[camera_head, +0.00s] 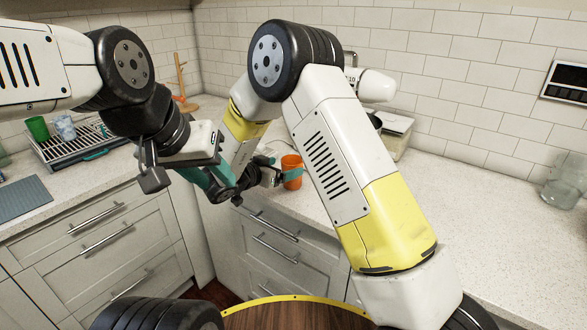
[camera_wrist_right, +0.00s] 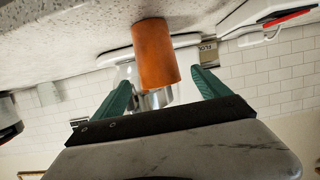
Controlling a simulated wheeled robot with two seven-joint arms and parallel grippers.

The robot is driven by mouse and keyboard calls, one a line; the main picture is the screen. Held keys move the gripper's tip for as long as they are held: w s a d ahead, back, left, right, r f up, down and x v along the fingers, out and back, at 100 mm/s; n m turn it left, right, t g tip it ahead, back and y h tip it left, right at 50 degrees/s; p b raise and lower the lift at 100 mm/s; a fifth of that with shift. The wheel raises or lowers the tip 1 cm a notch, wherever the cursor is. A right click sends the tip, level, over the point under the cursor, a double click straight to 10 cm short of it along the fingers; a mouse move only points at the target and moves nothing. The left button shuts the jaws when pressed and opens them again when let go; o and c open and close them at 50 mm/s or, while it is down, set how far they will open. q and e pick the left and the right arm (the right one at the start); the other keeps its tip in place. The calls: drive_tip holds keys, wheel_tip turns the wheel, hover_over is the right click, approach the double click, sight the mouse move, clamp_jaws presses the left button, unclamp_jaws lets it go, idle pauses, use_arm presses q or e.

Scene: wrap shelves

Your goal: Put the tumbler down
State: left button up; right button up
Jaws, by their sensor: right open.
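An orange tumbler (camera_head: 292,171) stands upright on the pale counter near its front edge. It also shows, upside down, in the right wrist view (camera_wrist_right: 155,55), with its base against the counter. My right gripper (camera_head: 289,174) is at the tumbler in the head view. In the right wrist view its two green fingers (camera_wrist_right: 162,77) are apart, with the tumbler between and just beyond their tips; gaps show on both sides. My left gripper (camera_head: 208,180) hangs further left in front of the drawers, away from the tumbler; its jaw opening is unclear against the right arm.
A drying rack (camera_head: 80,148) with a green cup (camera_head: 37,128) and a patterned cup (camera_head: 64,127) stands on the left counter (camera_head: 100,180). A wooden stand (camera_head: 182,80) is in the corner. A glass jar (camera_head: 563,185) stands far right. The right counter is mostly clear.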

drive_tip(key=x, duration=0.5)
drive_tip(key=shift+d+f, duration=0.1)
drive_tip(key=shift+f, duration=0.25)
drive_tip(key=shift+c, duration=0.5)
drive_tip(key=c, duration=1.5)
drive_tip(key=shift+r, duration=0.1)
